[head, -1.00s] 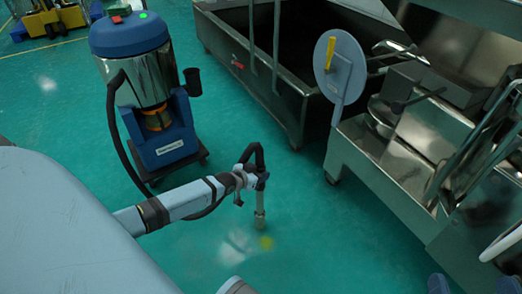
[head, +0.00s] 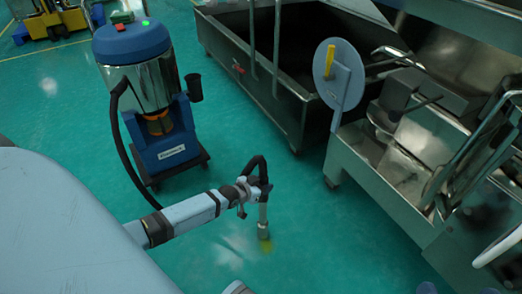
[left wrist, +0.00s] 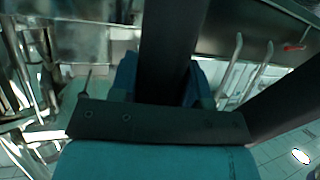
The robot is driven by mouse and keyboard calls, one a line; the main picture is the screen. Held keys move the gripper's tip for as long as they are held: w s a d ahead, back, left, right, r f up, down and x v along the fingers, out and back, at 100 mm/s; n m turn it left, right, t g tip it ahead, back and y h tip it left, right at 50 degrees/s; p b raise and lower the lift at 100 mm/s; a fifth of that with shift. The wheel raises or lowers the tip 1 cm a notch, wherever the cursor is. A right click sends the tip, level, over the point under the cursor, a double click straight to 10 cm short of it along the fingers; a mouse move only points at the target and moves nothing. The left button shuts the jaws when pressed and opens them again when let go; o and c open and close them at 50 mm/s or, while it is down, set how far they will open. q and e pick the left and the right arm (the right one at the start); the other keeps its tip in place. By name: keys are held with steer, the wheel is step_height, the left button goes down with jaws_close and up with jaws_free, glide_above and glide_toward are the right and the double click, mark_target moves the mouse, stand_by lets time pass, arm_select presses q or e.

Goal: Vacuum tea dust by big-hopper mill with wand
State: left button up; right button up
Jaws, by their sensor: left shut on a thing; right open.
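The vacuum wand (head: 263,220) is a thin grey tube with a black hose curling over its top. My left gripper (head: 254,192) is shut on its upper part and holds it nearly upright. The nozzle covers part of a small yellow dust patch (head: 266,250) on the green floor; I cannot tell whether it touches the floor. The blue and chrome vacuum (head: 142,80), with a green light on top, stands on a dark wheeled base behind left. The metal mill machine (head: 400,165) stands at right. The left wrist view shows dark close-up parts and no clear fingertips.
A dark wheeled hopper bin (head: 270,95) stands behind the wand. A yellow cart (head: 60,20) is far left. The floor around the wand is clear.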

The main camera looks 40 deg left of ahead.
arm_select(q)
steer(key=s+d+p, duration=0.1)
steer(key=d+p, duration=0.1)
steer(key=d, duration=0.1)
steer(key=s+d+p, duration=0.1)
steer(key=shift+s+d, duration=0.15)
steer(key=shift+s, duration=0.15)
arm_select(e)
steer(key=shift+s+a+r+m, duration=0.15)
steer(key=shift+s+r+m, duration=0.1)
steer(key=shift+r+m, duration=0.25)
steer(key=shift+s+a+r+m, duration=0.1)
steer(key=shift+s+r+m, duration=0.2)
steer(key=shift+r, duration=0.4)
step_height(320, 180, up, 7)
steer(key=t+p, duration=0.3)
steer(key=p, duration=0.3)
arm_select(q)
step_height(320, 180, up, 7)
steer(key=shift+p, duration=0.7)
arm_select(e)
steer(key=shift+m+g+h, duration=0.4)
steer(key=shift+g+h, duration=0.3)
steer(key=shift+h, duration=0.1)
steer(key=shift+d+f, duration=0.3)
steer(key=shift+f, duration=0.35)
steer(key=shift+d+f, duration=0.35)
steer(key=shift+f, duration=0.25)
steer(key=shift+d+f, duration=0.3)
steer(key=shift+f, duration=0.35)
